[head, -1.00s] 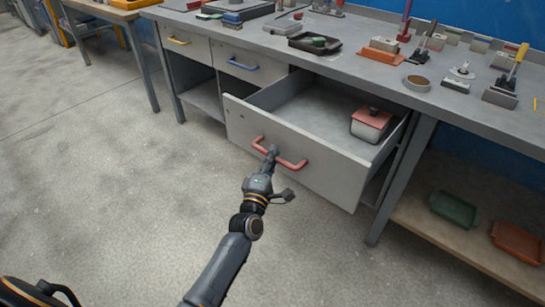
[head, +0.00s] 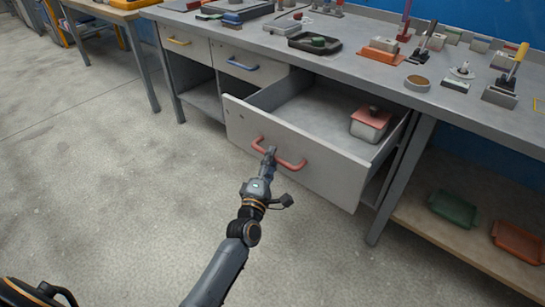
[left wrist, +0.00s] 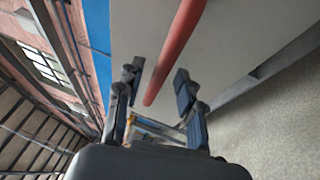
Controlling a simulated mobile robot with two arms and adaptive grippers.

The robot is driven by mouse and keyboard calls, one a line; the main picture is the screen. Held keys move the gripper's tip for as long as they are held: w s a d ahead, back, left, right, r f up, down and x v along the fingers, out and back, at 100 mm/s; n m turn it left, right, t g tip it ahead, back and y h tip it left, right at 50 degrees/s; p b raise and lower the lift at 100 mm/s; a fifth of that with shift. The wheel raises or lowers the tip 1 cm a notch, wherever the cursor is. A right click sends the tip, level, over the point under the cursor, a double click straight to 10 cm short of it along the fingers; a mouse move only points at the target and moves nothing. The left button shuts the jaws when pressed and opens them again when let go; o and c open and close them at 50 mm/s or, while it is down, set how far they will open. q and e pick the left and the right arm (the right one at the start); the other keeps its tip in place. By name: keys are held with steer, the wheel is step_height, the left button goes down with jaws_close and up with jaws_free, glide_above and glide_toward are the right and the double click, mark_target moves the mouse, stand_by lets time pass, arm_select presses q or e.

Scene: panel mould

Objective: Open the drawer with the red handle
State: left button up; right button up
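The drawer (head: 290,150) with the red handle (head: 297,166) stands well pulled out from under the workbench. Its inside shows, with a pale box with a pinkish-red lid (head: 371,124) in it. My left gripper (head: 268,158) is at the middle of the handle, in front of the drawer's face. In the left wrist view my left gripper (left wrist: 159,80) has its two fingers apart, with the red handle (left wrist: 175,52) showing between them. I see no finger clamped on the bar. My right gripper is not in view.
Tools and trays lie on the workbench top (head: 345,65). A green bin (head: 453,209) and an orange bin (head: 517,242) sit on a low shelf. The floor in front is clear.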

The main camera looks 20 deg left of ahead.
arm_select(q)
steer(key=s+f, duration=0.1)
steer(key=s, duration=0.9)
steer(key=shift+s+d+f, duration=0.25)
steer(key=shift+d+f, duration=0.05)
steer(key=shift+f, duration=0.1)
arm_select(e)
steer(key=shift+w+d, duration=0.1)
